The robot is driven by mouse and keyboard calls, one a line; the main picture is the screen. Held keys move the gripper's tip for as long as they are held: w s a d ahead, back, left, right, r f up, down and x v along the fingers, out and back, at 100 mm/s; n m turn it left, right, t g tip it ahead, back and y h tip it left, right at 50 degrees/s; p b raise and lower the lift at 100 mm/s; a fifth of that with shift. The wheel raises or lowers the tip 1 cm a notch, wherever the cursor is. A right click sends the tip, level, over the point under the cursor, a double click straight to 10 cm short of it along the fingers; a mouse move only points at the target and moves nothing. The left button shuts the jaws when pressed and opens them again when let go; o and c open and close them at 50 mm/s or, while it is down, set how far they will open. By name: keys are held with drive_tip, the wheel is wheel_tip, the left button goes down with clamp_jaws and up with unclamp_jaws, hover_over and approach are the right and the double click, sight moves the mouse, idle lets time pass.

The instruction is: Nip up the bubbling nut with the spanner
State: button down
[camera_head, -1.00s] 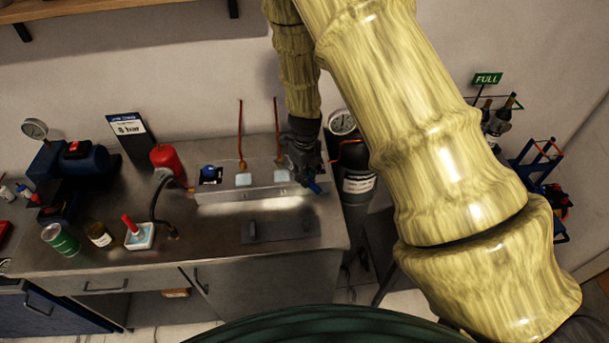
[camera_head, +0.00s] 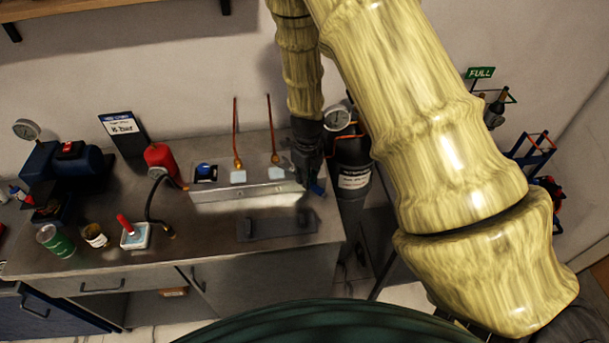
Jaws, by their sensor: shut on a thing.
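My gripper (camera_head: 308,172) points down at the right end of the metal manifold block (camera_head: 240,194) on the bench. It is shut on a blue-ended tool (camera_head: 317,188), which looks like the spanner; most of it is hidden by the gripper. Two copper pipes rise from the block. A brass nut sits at the foot of the left pipe (camera_head: 238,163) and another at the foot of the right pipe (camera_head: 275,158). A pale patch shows below each nut. The gripper is to the right of the right nut, apart from it. Bubbles are too small to make out.
A dark flat plate (camera_head: 277,225) lies in front of the block. A dark cylinder (camera_head: 353,165) with a gauge stands close right of the gripper.

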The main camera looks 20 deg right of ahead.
drive_tip(key=shift+s, duration=0.15)
drive_tip(key=shift+s+d, duration=0.2)
drive_tip(key=shift+s, duration=0.25)
drive_tip(key=shift+s+d, duration=0.15)
drive_tip(key=shift+s, duration=0.2)
drive_tip(key=shift+r, duration=0.15)
drive_tip(key=shift+r+p, duration=1.1)
drive_tip(key=shift+r, duration=1)
